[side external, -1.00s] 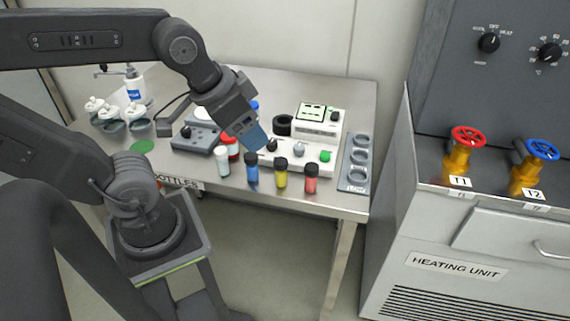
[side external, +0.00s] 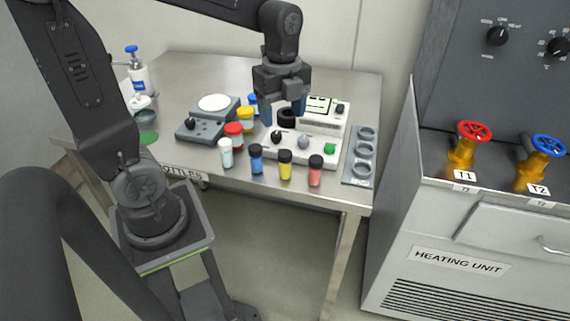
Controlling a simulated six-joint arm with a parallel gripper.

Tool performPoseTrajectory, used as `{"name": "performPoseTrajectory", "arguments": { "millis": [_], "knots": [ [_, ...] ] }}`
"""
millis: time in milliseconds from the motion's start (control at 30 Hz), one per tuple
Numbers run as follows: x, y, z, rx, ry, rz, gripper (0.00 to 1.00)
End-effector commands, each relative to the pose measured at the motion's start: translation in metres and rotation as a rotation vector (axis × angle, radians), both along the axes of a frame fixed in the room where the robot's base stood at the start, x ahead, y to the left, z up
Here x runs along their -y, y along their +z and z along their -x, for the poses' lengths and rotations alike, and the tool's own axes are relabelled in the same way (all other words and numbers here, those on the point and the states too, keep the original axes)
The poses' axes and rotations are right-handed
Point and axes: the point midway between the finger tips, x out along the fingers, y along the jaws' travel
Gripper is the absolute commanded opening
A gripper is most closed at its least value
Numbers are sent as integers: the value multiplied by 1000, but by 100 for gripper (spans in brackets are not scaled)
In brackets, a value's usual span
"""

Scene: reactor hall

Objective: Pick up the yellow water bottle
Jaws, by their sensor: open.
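The yellow bottle (side external: 286,171) has a black cap and stands upright near the table's front edge. It is in a row between a blue bottle (side external: 257,165) and a red bottle (side external: 315,176). My gripper (side external: 282,112) points down with its two blue-tipped fingers apart and nothing between them. In the picture it is above and behind the yellow bottle, in front of a black ring on the white device.
A pale bottle (side external: 226,158) stands at the row's left end. Behind are red-lidded (side external: 234,142) and yellow-lidded (side external: 246,125) jars and a white device (side external: 318,157). A grey holed rack (side external: 361,163) lies at right. The heating unit (side external: 463,262) stands beyond.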

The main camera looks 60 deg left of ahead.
Motion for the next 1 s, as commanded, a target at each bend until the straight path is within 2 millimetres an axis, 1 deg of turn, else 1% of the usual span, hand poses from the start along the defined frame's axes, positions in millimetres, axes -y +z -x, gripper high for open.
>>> {"name": "performPoseTrajectory", "arguments": {
  "millis": [33,200,300,400,567,667,800,900,1000],
  "knots": [
    [0,-9,1,-6,0,1,64],
    [1,-44,1,-7,2,1,64],
    [1,-60,1,-5,2,1,64],
    [1,-71,1,-3,2,1,64],
    [1,-80,0,-1,3,0,64],
    [3,-92,-1,-4,2,1,64],
    [5,-114,-4,-5,2,1,64],
    [4,-124,-4,-2,3,0,64],
    [4,-128,-4,1,3,0,64]
  ]
}}
